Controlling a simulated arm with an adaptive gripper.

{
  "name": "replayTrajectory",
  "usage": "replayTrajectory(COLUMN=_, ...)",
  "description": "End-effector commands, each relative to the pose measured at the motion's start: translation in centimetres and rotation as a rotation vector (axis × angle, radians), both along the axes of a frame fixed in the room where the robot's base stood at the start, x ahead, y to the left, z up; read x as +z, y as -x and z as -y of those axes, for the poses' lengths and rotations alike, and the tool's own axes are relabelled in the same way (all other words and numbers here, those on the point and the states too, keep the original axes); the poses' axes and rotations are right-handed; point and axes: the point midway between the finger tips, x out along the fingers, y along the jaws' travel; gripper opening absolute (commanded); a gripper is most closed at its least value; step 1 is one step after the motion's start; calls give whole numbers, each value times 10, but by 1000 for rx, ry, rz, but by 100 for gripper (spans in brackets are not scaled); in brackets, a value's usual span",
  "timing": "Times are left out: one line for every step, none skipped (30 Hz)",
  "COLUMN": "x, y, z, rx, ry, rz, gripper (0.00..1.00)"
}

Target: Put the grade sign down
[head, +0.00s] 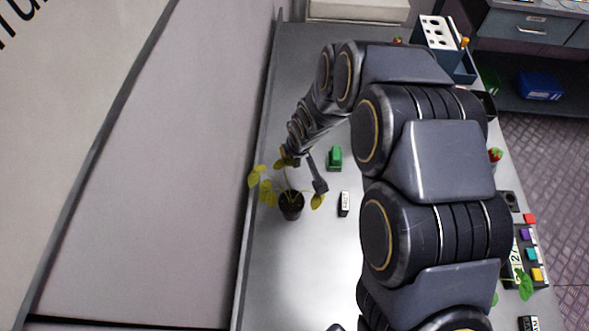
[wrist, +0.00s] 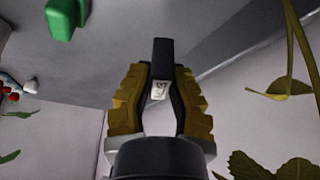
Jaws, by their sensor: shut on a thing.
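My gripper (wrist: 160,74) has two yellow-padded fingers closed around a small dark piece with a pale, marked face, which I take to be the grade sign (wrist: 158,91). Its lettering is too small to read surely. In the head view my gripper (head: 287,158) is at the left of the table, beside and partly behind the yellow leaves of a potted plant (head: 291,206). The held sign cannot be made out clearly there. Whether it touches any surface cannot be told.
A green block (head: 335,158) and a small black-and-white label block (head: 344,204) stand right of the plant. The plant's leaves (wrist: 270,90) hang close on the right in the wrist view. The grey table (head: 290,265) is bare in front of the pot. Coloured blocks (head: 530,219) line the right edge.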

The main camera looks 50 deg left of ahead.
Motion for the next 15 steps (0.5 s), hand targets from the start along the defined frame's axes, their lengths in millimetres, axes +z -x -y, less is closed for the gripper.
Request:
replayTrajectory(x=-10, y=0, z=2, rx=-1, ry=7, rz=-3, gripper=0)
replayTrajectory(x=-16, y=0, z=3, rx=-2, ry=10, rz=-5, gripper=0)
replayTrajectory(x=-23, y=0, z=3, rx=-1, ry=10, rz=-4, gripper=0)
replayTrajectory(x=-27, y=0, z=3, rx=-1, ry=9, rz=-3, gripper=0)
replayTrajectory(x=-30, y=0, z=2, rx=-1, ry=7, rz=-2, gripper=0)
replayTrajectory(x=-33, y=-1, z=2, rx=-1, ry=5, rz=-1, gripper=0)
replayTrajectory(x=-36, y=-1, z=2, rx=-2, ry=5, rz=-2, gripper=0)
replayTrajectory(x=-39, y=0, z=2, rx=-2, ry=5, rz=-3, gripper=0)
replayTrajectory(x=-43, y=0, z=3, rx=-3, ry=6, rz=-4, gripper=0)
replayTrajectory(x=-47, y=0, z=3, rx=-3, ry=8, rz=-4, gripper=0)
replayTrajectory(x=-52, y=0, z=3, rx=-3, ry=9, rz=-4, gripper=0)
replayTrajectory(x=-57, y=0, z=3, rx=-2, ry=9, rz=-4, gripper=0)
replayTrajectory(x=-61, y=0, z=3, rx=-1, ry=9, rz=-3, gripper=0)
replayTrajectory(x=-64, y=0, z=2, rx=-1, ry=7, rz=-2, gripper=0)
replayTrajectory(x=-68, y=0, z=2, rx=-2, ry=5, rz=-3, gripper=0)
